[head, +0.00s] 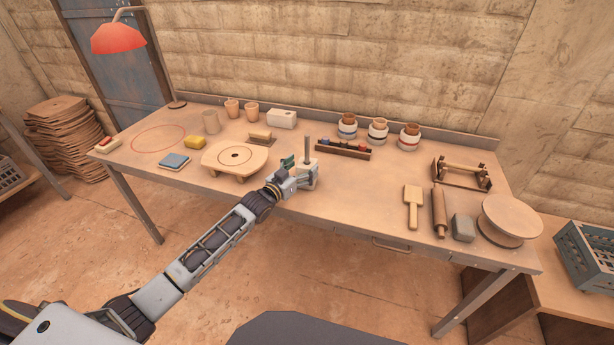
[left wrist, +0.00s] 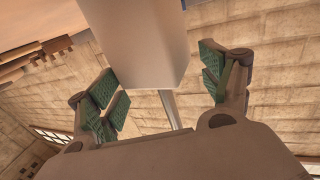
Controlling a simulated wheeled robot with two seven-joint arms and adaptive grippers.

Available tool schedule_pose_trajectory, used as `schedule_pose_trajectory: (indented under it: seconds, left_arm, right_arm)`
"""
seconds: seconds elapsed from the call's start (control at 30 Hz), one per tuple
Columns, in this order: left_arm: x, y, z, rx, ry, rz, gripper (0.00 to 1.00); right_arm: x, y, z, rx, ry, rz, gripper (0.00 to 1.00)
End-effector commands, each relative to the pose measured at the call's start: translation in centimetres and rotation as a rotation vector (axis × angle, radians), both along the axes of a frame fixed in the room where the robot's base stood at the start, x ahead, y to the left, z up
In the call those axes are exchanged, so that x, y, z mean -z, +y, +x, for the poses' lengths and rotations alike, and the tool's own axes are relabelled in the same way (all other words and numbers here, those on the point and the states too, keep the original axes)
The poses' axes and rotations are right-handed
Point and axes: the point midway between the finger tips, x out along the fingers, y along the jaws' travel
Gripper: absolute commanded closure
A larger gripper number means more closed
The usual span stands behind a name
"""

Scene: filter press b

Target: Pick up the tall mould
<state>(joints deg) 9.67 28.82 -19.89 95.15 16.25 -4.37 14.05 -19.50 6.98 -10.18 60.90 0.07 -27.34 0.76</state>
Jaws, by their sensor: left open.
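A pale upright block with a grey rod rising from it, which I take for the tall mould (head: 307,167), stands near the front middle of the table. In the left wrist view, which is upside down, the pale block (left wrist: 137,40) fills the space ahead between the fingers, and the rod (left wrist: 172,108) shows beyond it. My left gripper (head: 296,172) is open at the block, one green pad showing on its far side. In the left wrist view the gripper (left wrist: 165,90) has pads on either side, with visible gaps. Contact is not visible. My right gripper is not in view.
A rack of small coloured items (head: 343,149) stands behind right, and a white block (head: 282,118) behind. A wooden paddle (head: 413,205) and rolling pin (head: 439,212) lie right. The table front between is clear.

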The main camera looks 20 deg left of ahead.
Motion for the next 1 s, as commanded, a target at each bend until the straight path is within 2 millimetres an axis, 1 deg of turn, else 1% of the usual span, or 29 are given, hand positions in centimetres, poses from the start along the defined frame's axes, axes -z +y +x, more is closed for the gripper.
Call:
schedule_pose_trajectory:
  seconds: [0.2,0.3,0.4,0.7,0.93,0.97,1.0]
  left_arm:
    - [0.1,-0.7,1.6,0.0,-0.001,-0.001,0.21]
    - [0.0,-0.9,2.1,0.0,-0.001,0.0,0.21]
    - [0.1,-1.0,2.5,0.0,0.0,0.0,0.21]
    - [0.0,-1.1,2.7,0.001,0.0,0.0,0.21]
    - [0.0,-1.1,2.6,0.001,0.0,0.0,0.21]
    - [0.0,-1.1,2.6,0.001,0.0,0.0,0.22]
    - [0.0,-1.1,2.6,0.001,0.0,0.0,0.27]
  right_arm:
    - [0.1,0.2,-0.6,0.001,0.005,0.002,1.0]
    - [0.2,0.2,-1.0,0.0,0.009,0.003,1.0]
    - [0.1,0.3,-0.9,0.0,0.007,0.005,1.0]
    - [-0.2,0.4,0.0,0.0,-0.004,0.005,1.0]
    - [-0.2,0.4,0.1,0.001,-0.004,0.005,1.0]
    - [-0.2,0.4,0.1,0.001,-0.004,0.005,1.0]
    - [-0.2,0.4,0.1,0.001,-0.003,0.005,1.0]
